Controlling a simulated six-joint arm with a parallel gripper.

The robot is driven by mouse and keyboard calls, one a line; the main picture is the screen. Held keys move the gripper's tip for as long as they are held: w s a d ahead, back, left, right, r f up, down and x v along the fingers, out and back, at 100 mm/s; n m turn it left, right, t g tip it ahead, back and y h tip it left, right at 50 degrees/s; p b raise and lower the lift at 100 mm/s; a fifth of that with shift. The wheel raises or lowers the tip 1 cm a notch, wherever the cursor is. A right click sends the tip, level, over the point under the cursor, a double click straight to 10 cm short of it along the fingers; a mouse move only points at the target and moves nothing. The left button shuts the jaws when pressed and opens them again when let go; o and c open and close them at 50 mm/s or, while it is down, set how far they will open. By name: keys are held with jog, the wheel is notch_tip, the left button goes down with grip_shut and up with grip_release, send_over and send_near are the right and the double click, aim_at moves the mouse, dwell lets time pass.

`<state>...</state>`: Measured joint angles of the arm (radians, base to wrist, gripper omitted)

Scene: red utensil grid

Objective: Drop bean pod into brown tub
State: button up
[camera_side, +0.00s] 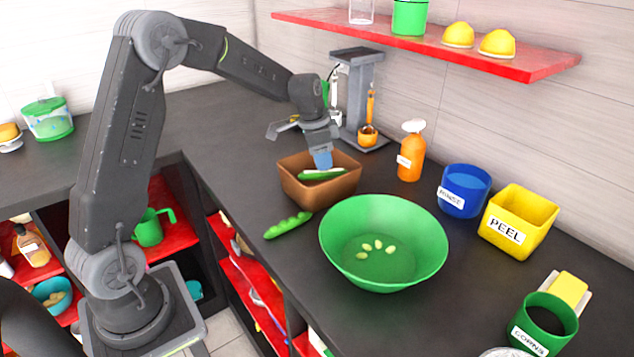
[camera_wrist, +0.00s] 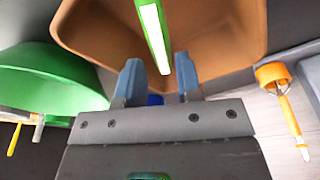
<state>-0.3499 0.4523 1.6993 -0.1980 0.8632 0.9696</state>
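The brown tub (camera_side: 318,193) stands on the dark counter, and its inside wall (camera_wrist: 215,30) fills much of the wrist view. An opened bean pod half (camera_side: 321,175), green with a pale inner face, is inside the tub; it shows as a strip in the wrist view (camera_wrist: 153,35). My gripper (camera_side: 322,160) is just above the tub, blue fingertips down by the pod. In the wrist view my gripper (camera_wrist: 160,82) has its fingers apart, with gaps beside the pod's near end. Another green bean pod (camera_side: 288,225) lies on the counter in front of the tub.
A large green bowl (camera_side: 340,225) with several pale beans stands right of the tub. An orange spray bottle (camera_side: 411,155), a blue labelled pot (camera_side: 475,180) and a yellow PEEL tub (camera_side: 530,215) stand further right. A grey stand (camera_side: 362,90) is behind. A red shelf (camera_side: 540,66) hangs above.

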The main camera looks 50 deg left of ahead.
jog(key=o, duration=0.4)
jog(key=shift+c, duration=0.2)
jog(key=v, duration=1.4)
jog(key=shift+w+d, duration=0.1)
jog(key=s+d+f+n+t, duration=0.1)
jog(key=s+d+n, duration=0.1)
jog(key=s+d, duration=0.3)
jog(key=s+d+n+t, duration=0.1)
jog(key=s+d, duration=0.4)
jog(key=s, duration=0.6)
jog(key=s+d+f+n+t+y, duration=0.1)
jog(key=s+d+n, duration=0.1)
jog(key=s+d, duration=0.3)
jog(key=s, duration=0.3)
jog(key=shift+s+d+f+n, duration=0.25)
jog(key=shift+d+f+n, duration=0.05)
jog(key=shift+f+n, duration=0.1)
